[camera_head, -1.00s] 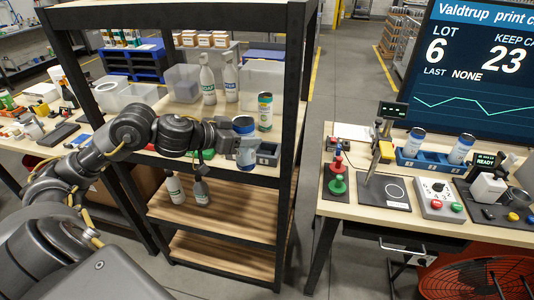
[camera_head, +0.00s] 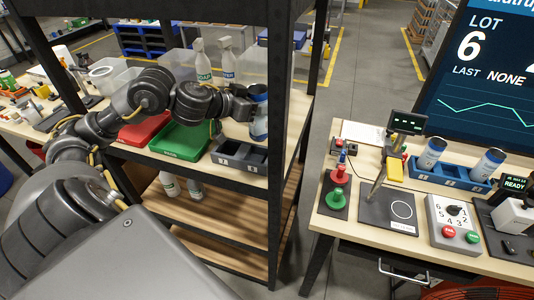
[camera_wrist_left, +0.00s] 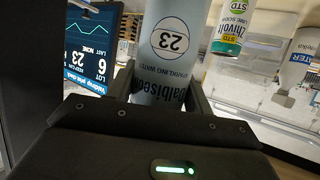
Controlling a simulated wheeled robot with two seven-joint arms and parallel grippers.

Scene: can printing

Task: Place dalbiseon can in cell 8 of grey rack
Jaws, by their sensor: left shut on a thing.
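In the head view the shelf's front post hides part of the can. The grey rack (camera_head: 230,164) sits on the shelf's front edge, below the can. It has dark open cells with small labels on its front. The post hides its right part, and I cannot read the cell numbers. My right gripper is not in view.
Red (camera_head: 143,132) and green (camera_head: 180,141) trays lie left of the rack. Spray bottles (camera_head: 204,68) stand behind. A Zhivolt can (camera_wrist_left: 235,28) shows in the wrist view. The black shelf post (camera_head: 278,150) is close to the held can. A blue rack (camera_head: 440,173) holds two cans on the right table.

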